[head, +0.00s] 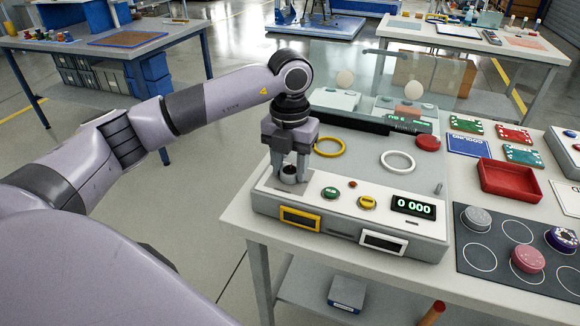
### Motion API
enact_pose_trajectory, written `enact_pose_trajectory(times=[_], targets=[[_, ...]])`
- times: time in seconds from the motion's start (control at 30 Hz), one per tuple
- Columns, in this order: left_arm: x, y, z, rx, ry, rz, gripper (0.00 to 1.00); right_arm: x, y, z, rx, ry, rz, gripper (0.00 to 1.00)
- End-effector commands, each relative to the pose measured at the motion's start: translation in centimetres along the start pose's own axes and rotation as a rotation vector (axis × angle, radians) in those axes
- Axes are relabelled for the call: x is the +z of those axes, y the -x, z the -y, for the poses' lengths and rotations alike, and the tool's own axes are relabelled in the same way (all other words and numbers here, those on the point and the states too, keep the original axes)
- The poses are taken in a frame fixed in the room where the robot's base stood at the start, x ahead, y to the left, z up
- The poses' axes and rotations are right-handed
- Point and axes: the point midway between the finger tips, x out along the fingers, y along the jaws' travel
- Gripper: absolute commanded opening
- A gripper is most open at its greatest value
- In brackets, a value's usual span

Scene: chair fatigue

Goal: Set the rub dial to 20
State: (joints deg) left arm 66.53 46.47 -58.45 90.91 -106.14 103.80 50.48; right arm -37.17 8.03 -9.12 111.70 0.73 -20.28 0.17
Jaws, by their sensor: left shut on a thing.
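My left gripper (290,174) points straight down over the left end of the control panel (346,200). Its fingers are shut on the rub dial (290,169), a small dark knob. The fingers hide much of the dial, and its setting cannot be read. The grey machine (350,225) carrying the panel stands on the table's near left corner. To the right of the dial are a green button (330,192), a yellow button (367,202) and a display (413,207) reading 0 000. My right gripper is not in view.
A clear shield (420,75) stands behind the machine's panel. A yellow ring (329,147) and a white ring (398,161) lie near my gripper. A red tray (508,178), several cards and a dark mat (490,255) with pucks are to the right.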

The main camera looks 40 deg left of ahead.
Motion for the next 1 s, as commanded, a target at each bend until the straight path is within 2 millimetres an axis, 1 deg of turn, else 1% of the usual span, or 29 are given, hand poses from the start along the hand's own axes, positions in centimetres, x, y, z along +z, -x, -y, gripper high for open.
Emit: enact_pose_trajectory(times=[1.0], targets=[[0.1,0.1,-0.1,0.001,-0.965,0.005,0.13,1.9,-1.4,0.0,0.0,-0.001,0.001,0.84]])
